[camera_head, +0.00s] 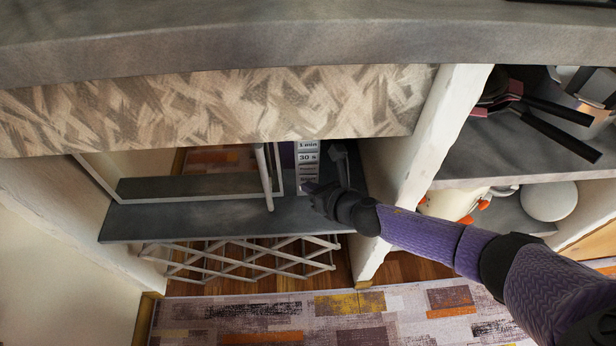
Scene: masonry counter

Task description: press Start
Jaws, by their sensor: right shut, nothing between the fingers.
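A microwave stands on a grey shelf under the counter, its light frame and door (190,187) facing me, with a pale vertical handle (264,177). Its control panel (308,165) is a narrow strip at the right, with buttons reading "1 min" and "30 s" and smaller labels below that I cannot read clearly. The lower part of the panel is partly hidden by my right gripper (311,188), which is shut and empty right at the panel's bottom. I cannot tell whether its tip touches a button. My left gripper is not in view.
The counter edge (300,35) overhangs above. A white post (425,150) stands right of the microwave, beside shelves with pans (545,115), a pot (452,203) and a white round item (549,201). A lattice rack (245,259) is below; a patterned rug (330,318) covers the floor.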

